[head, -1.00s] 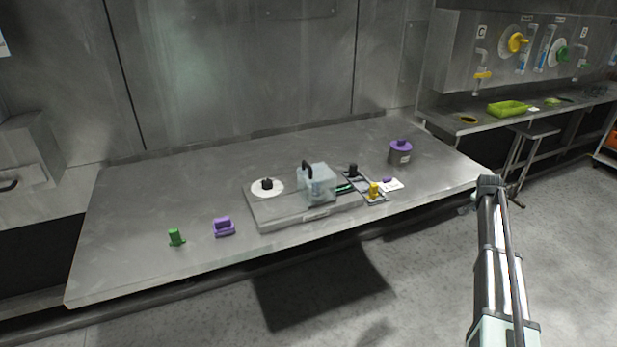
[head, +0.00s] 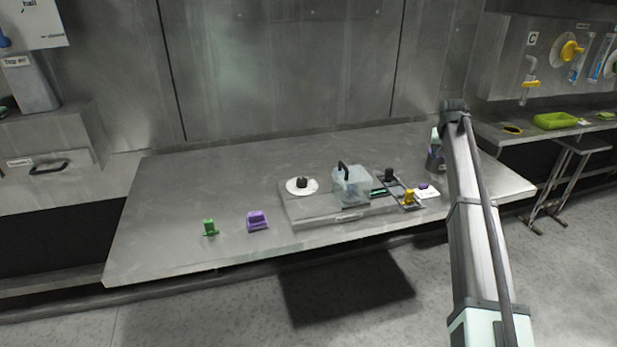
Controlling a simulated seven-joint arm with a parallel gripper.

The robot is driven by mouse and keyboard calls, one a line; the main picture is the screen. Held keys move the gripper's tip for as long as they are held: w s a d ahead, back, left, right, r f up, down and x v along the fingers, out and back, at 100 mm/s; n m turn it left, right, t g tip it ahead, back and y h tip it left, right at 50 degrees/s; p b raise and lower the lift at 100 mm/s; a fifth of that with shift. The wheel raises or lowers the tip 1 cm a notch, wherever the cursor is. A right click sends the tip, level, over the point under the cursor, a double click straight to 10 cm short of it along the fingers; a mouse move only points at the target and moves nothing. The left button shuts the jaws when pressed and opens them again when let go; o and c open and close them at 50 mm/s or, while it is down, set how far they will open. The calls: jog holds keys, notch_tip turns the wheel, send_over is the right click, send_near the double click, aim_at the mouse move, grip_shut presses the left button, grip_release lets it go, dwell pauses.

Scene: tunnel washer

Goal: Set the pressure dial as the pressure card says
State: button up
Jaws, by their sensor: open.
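A white round dial with a black knob (head: 301,186) sits on the left of a low grey unit (head: 318,214) on the steel table. A yellow-knobbed dial (head: 571,50) is on the right wall panel, with another dial cut by the right edge. I cannot tell which is the pressure dial. My gripper is not clearly visible.
A clear box with a black handle (head: 351,186) stands on the grey unit. A green piece (head: 209,228) and a purple piece (head: 257,221) stand at the table's left front. A dark canister (head: 434,162) is partly hidden by my arm. The table's back is clear.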

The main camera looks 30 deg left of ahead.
jog(key=s+a+r+n+g, duration=0.1)
jog(key=s+a+n, duration=0.25)
jog(key=a, duration=0.45)
jog(key=s+a+r+n+g+y, duration=0.1)
jog(key=s+a+r+n, duration=0.15)
jog(key=s+a, duration=0.4)
jog(key=s+a+r+n+g, duration=0.1)
jog(key=s+a+n, duration=0.25)
jog(key=a, duration=0.65)
notch_tip(320, 180, up, 4)
jog(key=n+g, duration=0.2)
jog(key=n, duration=0.8)
send_over(301, 179)
jog(key=shift+m, duration=0.35)
notch_tip(301, 179, down, 14)
jog(key=shift+s+r, duration=0.1)
jog(key=shift+r, duration=0.1)
jog(key=shift+c, duration=0.2)
jog(key=c, duration=1)
